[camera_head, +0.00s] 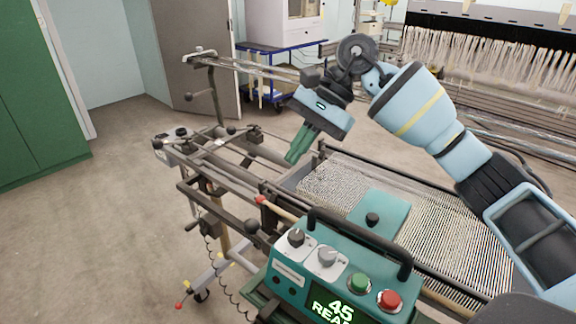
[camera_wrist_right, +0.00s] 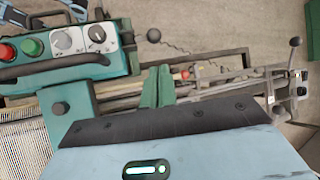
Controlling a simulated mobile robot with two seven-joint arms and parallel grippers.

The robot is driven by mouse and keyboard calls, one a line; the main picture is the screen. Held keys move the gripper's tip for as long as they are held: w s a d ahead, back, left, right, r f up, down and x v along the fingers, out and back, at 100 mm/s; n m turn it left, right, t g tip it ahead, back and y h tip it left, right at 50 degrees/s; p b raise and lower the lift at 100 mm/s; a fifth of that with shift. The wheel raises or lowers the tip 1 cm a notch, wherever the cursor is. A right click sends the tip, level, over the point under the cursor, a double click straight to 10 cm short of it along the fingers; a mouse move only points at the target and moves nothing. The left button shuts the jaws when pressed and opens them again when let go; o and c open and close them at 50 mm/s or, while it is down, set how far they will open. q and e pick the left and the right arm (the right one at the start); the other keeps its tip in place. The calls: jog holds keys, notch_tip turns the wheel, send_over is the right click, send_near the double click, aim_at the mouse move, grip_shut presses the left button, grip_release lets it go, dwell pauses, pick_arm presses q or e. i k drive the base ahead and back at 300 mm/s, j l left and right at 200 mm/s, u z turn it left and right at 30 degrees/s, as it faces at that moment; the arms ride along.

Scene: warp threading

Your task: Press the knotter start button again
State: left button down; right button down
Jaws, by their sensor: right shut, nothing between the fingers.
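The knotter's teal control box (camera_head: 320,262) stands at the bottom of the head view. Its green button (camera_head: 359,283) and red button (camera_head: 390,300) sit side by side, right of two knobs. In the right wrist view, the green button (camera_wrist_right: 32,46) and red button (camera_wrist_right: 7,53) are at the upper left. My right gripper (camera_head: 294,157) has its green fingers shut and empty, above the frame behind the box and well apart from the buttons. Its fingers (camera_wrist_right: 158,72) also show in the wrist view. My left gripper is not in view.
A black handle (camera_head: 360,240) arches over the back of the box. A sheet of warp threads (camera_head: 440,235) lies to the right, with a teal block (camera_head: 380,212) over it. Metal rails and levers (camera_head: 225,150) extend to the left. Open floor (camera_head: 90,230) is at the far left.

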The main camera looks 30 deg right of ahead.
aim_at(359, 282)
jog(key=k+j, duration=0.3)
jog(key=k, duration=0.15)
jog(key=k+j, duration=0.3)
jog(key=k, duration=0.15)
